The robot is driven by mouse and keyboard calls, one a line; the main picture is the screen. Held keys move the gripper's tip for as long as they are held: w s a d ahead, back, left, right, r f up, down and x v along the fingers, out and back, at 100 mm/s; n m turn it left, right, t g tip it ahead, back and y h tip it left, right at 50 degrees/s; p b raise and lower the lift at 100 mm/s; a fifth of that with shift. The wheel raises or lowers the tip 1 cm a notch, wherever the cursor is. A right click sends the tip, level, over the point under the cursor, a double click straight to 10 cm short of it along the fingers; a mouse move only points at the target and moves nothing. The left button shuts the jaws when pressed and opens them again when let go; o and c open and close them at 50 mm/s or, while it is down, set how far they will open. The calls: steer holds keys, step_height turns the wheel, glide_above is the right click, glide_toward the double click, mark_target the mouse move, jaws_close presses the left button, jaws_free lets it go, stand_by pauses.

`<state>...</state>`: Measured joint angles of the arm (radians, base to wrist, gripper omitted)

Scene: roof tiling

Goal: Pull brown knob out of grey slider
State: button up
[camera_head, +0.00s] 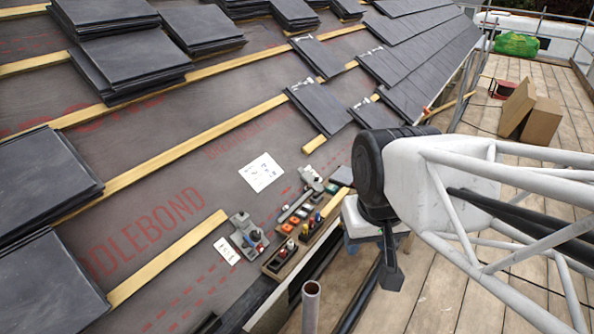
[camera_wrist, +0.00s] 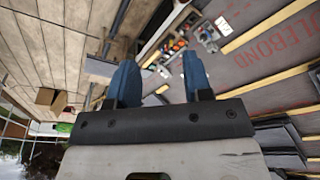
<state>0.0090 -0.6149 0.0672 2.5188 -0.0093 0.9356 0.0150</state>
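A grey unit (camera_head: 247,236) with a small red part and a blue part lies on the membrane in the head view. A long grey bar-shaped part (camera_head: 296,206) and another grey unit (camera_head: 311,178) lie further back; which is the grey slider I cannot tell. The brown knob is too small to pick out. A grey unit also shows in the wrist view (camera_wrist: 207,33). My gripper (camera_wrist: 160,68) is open, its two blue fingers apart with nothing held between them. In the head view my arm hides most of it, right of the small parts and apart from them.
A wooden tray (camera_head: 281,262) of coloured pieces lies at the roof's edge. White cards (camera_head: 261,172) lie on the membrane. Yellow battens (camera_head: 180,257) and stacks of dark slates (camera_head: 40,187) cover the slope. Plank scaffolding (camera_head: 440,292) is below right, with a grey pole (camera_head: 311,305) in front.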

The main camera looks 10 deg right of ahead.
steer(key=shift+o, duration=0.2)
steer(key=w+r, duration=0.2)
steer(key=w, duration=1.1)
steer(key=shift+w+d+r, duration=0.25)
steer(key=shift+w+r, duration=0.05)
steer(key=shift+w, duration=0.1)
steer(key=t, duration=0.2)
glide_above(309, 185)
steer(key=s, duration=0.4)
step_height(309, 185, down, 50)
steer(key=shift+w+f, duration=0.2)
steer(key=shift+w, duration=0.05)
steer(key=shift+d+f, duration=0.1)
steer(key=shift+f, duration=0.05)
steer(key=shift+x, duration=3.75)
